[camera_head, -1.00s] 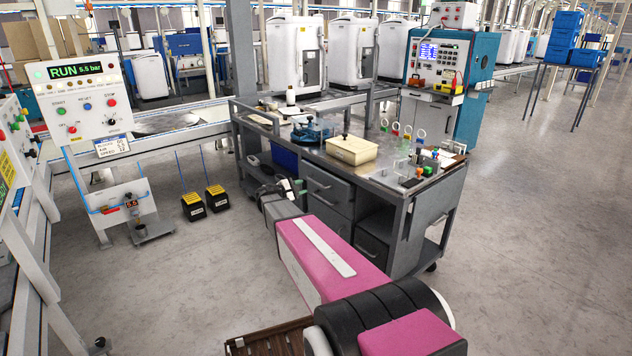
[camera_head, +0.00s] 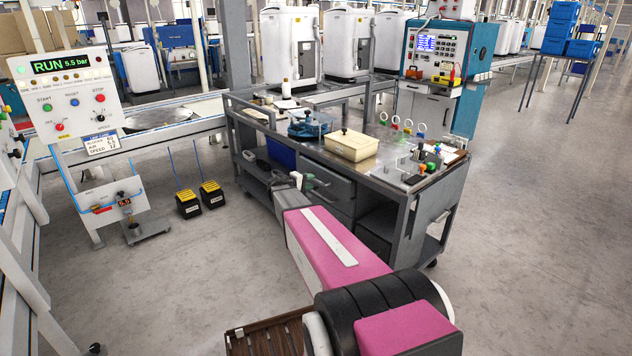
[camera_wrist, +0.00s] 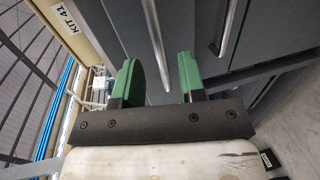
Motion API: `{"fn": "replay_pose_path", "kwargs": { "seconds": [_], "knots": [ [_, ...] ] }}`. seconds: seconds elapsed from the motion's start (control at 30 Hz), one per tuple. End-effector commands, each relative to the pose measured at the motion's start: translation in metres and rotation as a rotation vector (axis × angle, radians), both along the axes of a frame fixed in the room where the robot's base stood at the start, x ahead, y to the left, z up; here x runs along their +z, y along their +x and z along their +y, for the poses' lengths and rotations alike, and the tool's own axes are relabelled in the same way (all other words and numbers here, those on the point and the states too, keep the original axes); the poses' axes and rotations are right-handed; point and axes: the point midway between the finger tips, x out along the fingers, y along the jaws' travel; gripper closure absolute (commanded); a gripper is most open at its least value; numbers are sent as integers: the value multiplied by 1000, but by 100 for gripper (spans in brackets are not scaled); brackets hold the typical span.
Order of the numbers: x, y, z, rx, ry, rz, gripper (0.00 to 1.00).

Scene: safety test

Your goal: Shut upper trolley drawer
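The grey trolley (camera_head: 402,184) stands in the middle of the head view. Its upper drawer (camera_head: 340,187) has a dark grey front with a silver bar handle. I cannot tell how far the drawer stands out. In the wrist view, the handle (camera_wrist: 155,35) lies ahead of my gripper (camera_wrist: 157,75), between the lines of its two green-padded fingers. In the head view my gripper (camera_head: 303,182) is in front of the drawer, partly hidden by my arm.
A second silver handle (camera_wrist: 228,28) is right of the first in the wrist view. A cream box (camera_head: 352,145) and a blue fixture (camera_head: 308,127) stand on the trolley top. Black-yellow pedals (camera_head: 200,197) lie on the floor at left. Floor right of the trolley is clear.

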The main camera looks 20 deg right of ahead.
Motion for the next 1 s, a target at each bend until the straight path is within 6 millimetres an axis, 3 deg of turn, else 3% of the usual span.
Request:
{"fn": "replay_pose_path", "kwargs": {
  "seconds": [0.1, 0.3, 0.67, 0.8, 1.0],
  "knots": [
    [-5, 8, -19, -1, 0, 0, 63],
    [-8, 14, -36, 0, 1, 0, 63],
    [-9, 15, -40, 1, 0, 1, 63],
    [-9, 14, -40, 1, 0, 1, 100],
    [-9, 15, -41, 0, 0, 1, 100]
  ]
}}
